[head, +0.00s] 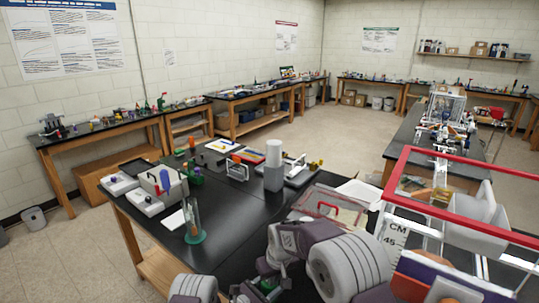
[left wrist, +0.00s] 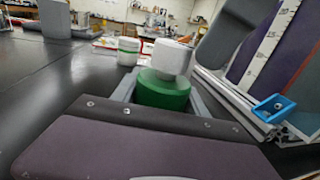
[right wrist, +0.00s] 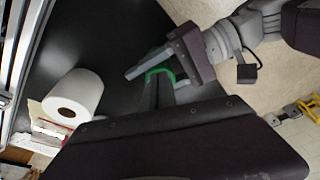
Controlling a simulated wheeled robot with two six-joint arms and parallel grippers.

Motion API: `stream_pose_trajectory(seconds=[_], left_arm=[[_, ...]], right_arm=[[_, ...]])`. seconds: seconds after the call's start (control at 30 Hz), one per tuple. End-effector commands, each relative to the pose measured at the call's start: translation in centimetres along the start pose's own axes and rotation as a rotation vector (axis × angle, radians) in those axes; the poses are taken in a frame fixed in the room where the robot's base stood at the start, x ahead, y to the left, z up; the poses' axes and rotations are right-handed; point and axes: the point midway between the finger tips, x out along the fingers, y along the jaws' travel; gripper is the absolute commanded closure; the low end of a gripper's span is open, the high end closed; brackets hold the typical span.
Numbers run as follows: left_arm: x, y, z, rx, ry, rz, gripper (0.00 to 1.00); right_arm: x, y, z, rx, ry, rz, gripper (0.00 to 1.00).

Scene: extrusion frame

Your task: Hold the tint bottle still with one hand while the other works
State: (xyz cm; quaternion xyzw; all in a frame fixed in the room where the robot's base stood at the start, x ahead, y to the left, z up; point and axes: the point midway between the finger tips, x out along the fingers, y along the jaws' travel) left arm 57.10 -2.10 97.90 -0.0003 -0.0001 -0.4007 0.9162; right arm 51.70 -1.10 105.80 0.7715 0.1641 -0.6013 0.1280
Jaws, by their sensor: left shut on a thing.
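The tint bottle seems to be the green round thing with a pale faceted top (left wrist: 163,92) in the left wrist view. My left gripper (left wrist: 158,98) has its grey fingers on either side of it and is shut on it. The bottle's lower part is hidden behind the gripper body. In the right wrist view my left gripper (right wrist: 150,68) shows with a green rim beside its finger.
A white jar with a green band (left wrist: 128,52) stands near the bottle. A red-railed frame (head: 460,225) stands at right.

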Motion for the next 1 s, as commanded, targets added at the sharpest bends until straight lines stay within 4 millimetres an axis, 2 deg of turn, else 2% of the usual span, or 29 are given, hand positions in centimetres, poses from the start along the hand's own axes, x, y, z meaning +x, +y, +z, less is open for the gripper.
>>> stream_pose_trajectory(seconds=[0.3, 0.67, 1.0], left_arm=[[0.01, -0.11, -0.03, 0.0, 0.001, -0.003, 0.96], [0.01, -0.16, -0.04, 0.001, 0.001, -0.004, 0.96], [0.0, -0.12, -0.05, 0.0, 0.001, -0.003, 0.96]], right_arm=[[-0.01, -0.82, -0.41, 0.0, 0.006, 0.0, 1.0], [-0.03, -0.88, -0.49, 0.0, 0.008, 0.0, 1.0], [-0.22, -1.16, 0.32, 0.0, 0.005, 0.0, 1.0]])
